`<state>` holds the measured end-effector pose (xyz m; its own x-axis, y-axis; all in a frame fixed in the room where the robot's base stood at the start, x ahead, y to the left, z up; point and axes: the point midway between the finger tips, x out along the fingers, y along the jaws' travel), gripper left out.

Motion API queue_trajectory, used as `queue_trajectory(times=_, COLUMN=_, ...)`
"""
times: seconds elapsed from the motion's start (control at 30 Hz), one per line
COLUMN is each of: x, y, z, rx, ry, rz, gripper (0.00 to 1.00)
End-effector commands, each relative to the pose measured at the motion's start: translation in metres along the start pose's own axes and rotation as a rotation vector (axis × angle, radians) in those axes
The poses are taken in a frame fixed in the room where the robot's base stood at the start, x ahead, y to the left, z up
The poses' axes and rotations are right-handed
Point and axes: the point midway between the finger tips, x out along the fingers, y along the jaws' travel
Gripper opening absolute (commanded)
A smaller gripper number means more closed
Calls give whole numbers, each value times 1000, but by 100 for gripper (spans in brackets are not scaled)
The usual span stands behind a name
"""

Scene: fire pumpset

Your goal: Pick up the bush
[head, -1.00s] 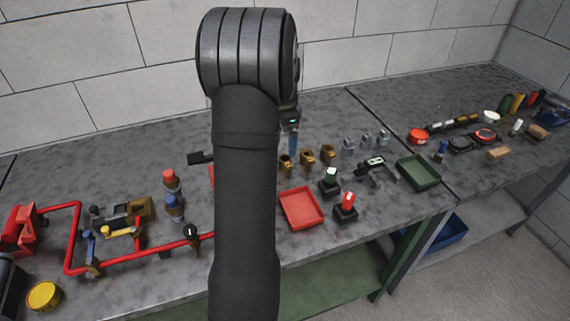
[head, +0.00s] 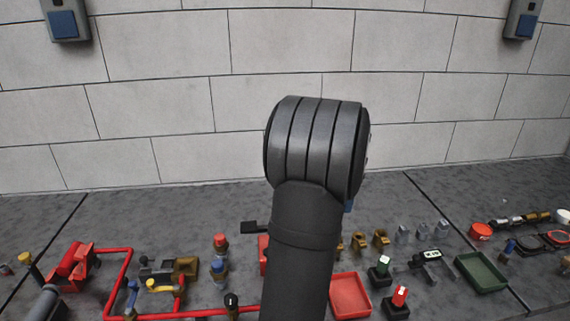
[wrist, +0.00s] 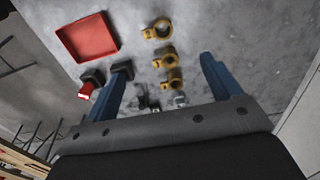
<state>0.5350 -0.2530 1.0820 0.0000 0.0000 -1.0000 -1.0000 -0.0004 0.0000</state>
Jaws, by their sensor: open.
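Several brass ring-shaped pieces stand on the grey bench; the bush may be one of them, but I cannot tell which. In the head view, one brass piece (head: 381,239) stands just right of my arm and another (head: 358,241) beside it; a further one is partly hidden by the arm. In the wrist view, three brass rings (wrist: 165,56) stand in a row, seen from above. My gripper (wrist: 165,62) is open, its two blue fingers apart, with the rings showing between and beyond them. Nothing is held. In the head view my arm hides most of the gripper.
Grey fittings (head: 423,231) stand beside the brass pieces. A green tray (head: 482,272) is farther right, red piping (head: 118,284) left. A wall stands behind.

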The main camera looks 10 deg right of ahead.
Motion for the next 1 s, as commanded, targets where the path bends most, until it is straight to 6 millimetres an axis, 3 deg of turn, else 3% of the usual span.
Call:
queue_trajectory(times=0.23, x=2, y=1, z=6, rx=1, ry=21, rz=8, gripper=83)
queue_trajectory(times=0.5, x=21, y=9, z=51, rx=6, ry=290, rz=27, gripper=83)
queue_trajectory(times=0.63, x=25, y=11, z=63, rx=0, ry=373, rz=7, gripper=83)
queue_trajectory(times=0.77, x=36, y=12, z=61, rx=0, ry=395, rz=2, gripper=83)
queue_trajectory(times=1.0, x=82, y=12, z=41, rx=1, ry=393, rz=5, gripper=83)
